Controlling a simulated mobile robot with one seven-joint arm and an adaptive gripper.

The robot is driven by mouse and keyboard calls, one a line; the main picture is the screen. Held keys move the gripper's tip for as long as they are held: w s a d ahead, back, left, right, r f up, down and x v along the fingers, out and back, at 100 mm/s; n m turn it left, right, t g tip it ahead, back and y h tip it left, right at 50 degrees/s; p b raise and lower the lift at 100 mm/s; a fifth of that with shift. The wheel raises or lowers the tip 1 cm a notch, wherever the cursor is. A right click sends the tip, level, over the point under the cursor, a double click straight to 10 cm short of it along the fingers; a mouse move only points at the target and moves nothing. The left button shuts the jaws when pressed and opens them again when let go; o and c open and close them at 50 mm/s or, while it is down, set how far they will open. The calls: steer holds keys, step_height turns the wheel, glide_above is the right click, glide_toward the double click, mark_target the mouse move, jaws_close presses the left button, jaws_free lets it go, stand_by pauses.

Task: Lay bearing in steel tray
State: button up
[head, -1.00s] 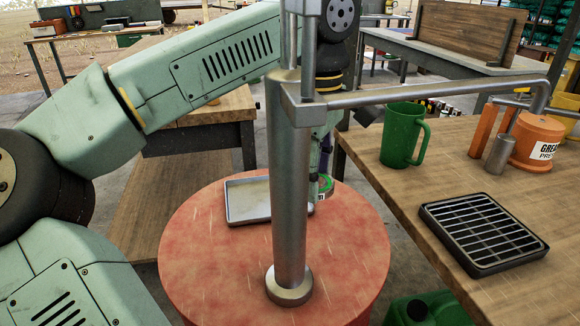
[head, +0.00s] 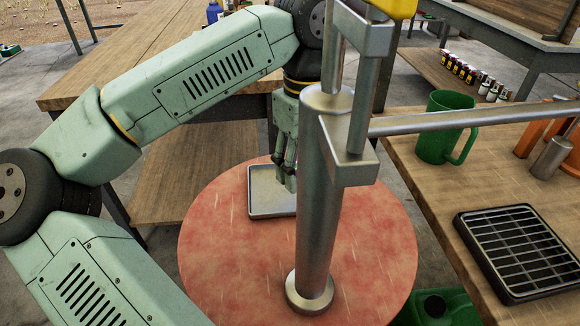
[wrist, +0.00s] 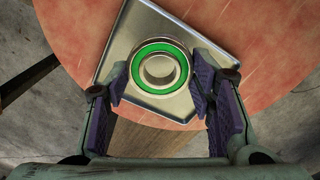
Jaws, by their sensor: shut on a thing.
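The bearing (wrist: 159,66), a steel ring with a green seal, is between my gripper's fingers in the wrist view. My gripper (wrist: 158,84) is shut on it, with a finger pad on each side. The steel tray (head: 270,208) lies on the round red drum top (head: 235,260). My gripper (head: 286,172) points down over the tray in the head view. In the wrist view the tray (wrist: 135,29) shows behind the bearing. I cannot tell whether the bearing touches the tray floor. In the head view the bearing is not distinct.
A steel post (head: 318,220) with a side bar stands in front of the tray's right side in the head view. A wooden bench (head: 425,195) to the right holds a green mug (head: 440,135) and a black grate (head: 515,250). The drum top's front left is clear.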

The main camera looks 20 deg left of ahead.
steer(key=shift+w+a, duration=0.25)
steer(key=shift+a, duration=0.25)
steer(key=shift+w+a, duration=0.25)
steer(key=shift+a, duration=0.25)
steer(key=f, duration=0.1)
steer(key=f+p, duration=0.1)
steer(key=f, duration=0.1)
steer(key=shift+w+a, duration=0.15)
steer(key=shift+a, duration=0.25)
steer(key=shift+f, duration=0.4)
steer(key=shift+f, duration=0.25)
steer(key=o, duration=1.4)
steer(key=shift+o, duration=0.2)
steer(key=shift+r, duration=0.2)
step_height(320, 180, up, 12)
